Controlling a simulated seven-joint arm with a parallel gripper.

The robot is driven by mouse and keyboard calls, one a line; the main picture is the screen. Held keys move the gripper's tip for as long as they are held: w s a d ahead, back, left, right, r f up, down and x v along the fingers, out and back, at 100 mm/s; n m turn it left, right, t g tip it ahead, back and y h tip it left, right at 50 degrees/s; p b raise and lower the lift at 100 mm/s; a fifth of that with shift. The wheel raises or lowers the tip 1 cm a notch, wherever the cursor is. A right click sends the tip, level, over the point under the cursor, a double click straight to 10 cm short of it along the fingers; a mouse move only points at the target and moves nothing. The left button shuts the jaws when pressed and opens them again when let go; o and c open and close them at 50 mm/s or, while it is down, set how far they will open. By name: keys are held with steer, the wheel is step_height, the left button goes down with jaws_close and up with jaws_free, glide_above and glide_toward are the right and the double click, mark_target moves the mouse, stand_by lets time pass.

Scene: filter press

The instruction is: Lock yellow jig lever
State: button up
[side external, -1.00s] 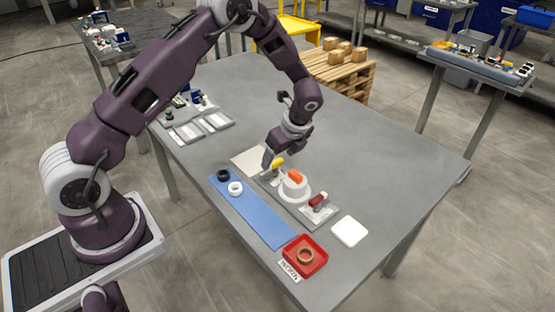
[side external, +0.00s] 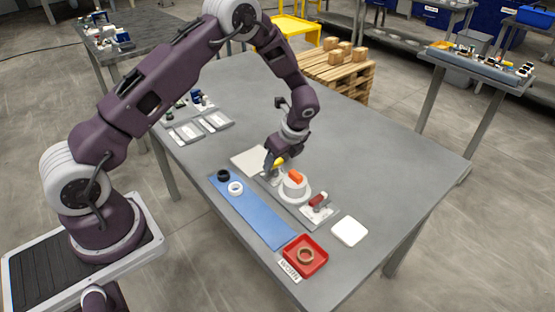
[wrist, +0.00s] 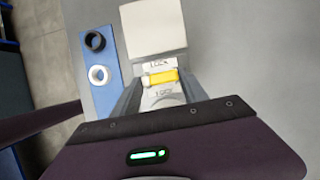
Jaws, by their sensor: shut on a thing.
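The yellow jig lever (side external: 280,162) is at the far end of the grey jig plate. In the wrist view the yellow lever (wrist: 162,77) lies across a pale plate with printed lettering, between my two fingers. My gripper (side external: 270,167) is down at the lever and shut on it. In the side view its fingers partly cover the lever. The white round housing (side external: 293,188) with an orange handle (side external: 296,176) on top stands in the middle of the jig. A red lever (side external: 319,199) is at the jig's near end.
A blue mat (side external: 265,222) beside the jig holds a black ring (side external: 223,175) and a white ring (side external: 235,188). A red tray (side external: 319,250) with a tan ring and a white pad (side external: 349,231) lie toward the front. A beige pad (side external: 246,160) lies behind the jig. The table's right side is clear.

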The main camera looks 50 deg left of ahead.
steer(key=n, duration=0.1)
steer(key=n+g, duration=0.1)
steer(key=n, duration=0.2)
steer(key=shift+w+g, duration=0.25)
steer(key=shift+g, duration=0.05)
steer(key=n, duration=0.2)
steer(key=n+g+h, duration=0.1)
steer(key=n, duration=0.1)
steer(key=shift+w+a+n, duration=0.15)
steer(key=shift+w+n, duration=0.05)
steer(key=shift+n, duration=0.2)
steer(key=n+h, duration=0.1)
steer(key=n, duration=0.1)
steer(key=n+g, duration=0.1)
steer(key=n, duration=0.1)
steer(key=shift+w+a+h, duration=0.1)
steer(key=shift+a+h, duration=0.1)
steer(key=shift+h, duration=0.2)
steer(key=shift+a+n+g+h, duration=0.15)
steer(key=shift+n+h, duration=0.25)
steer(key=shift+n, duration=0.7)
steer(key=shift+n+g+h, duration=0.15)
steer(key=shift+n+h, duration=0.25)
steer(key=shift+n, duration=1)
steer(key=o, duration=1.4)
steer(key=shift+r, duration=0.1)
